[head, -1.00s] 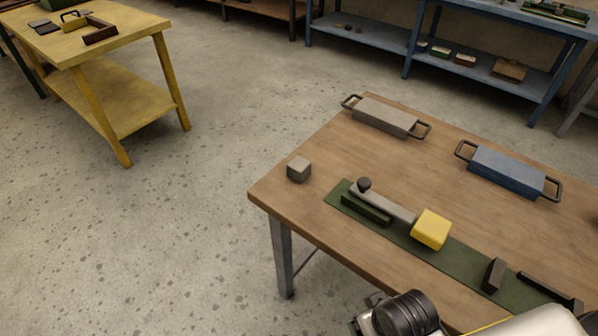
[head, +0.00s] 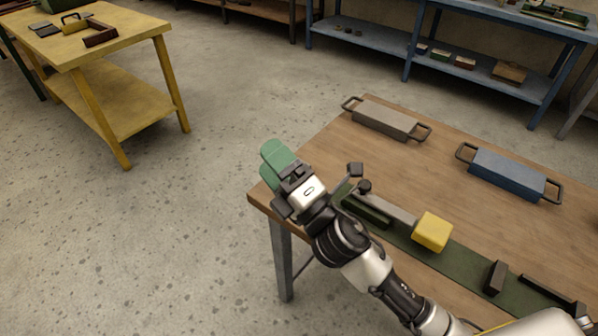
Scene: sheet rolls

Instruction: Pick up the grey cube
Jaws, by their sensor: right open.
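The grey cube is hidden in the head view; my right gripper and wrist cover the corner of the wooden table (head: 440,160) where it stood. My right gripper (head: 275,160) is over the table's left corner, its green fingers pointing up and left in the picture. Its jaws are open. Whether the cube lies between or below the fingers cannot be seen. My left gripper is not in view.
On the wooden table are a green mat (head: 445,262) with a yellow block (head: 432,231), a grey box with handles (head: 386,118) and a blue box with handles (head: 507,172). A yellow table (head: 120,50) stands far left, with open floor between.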

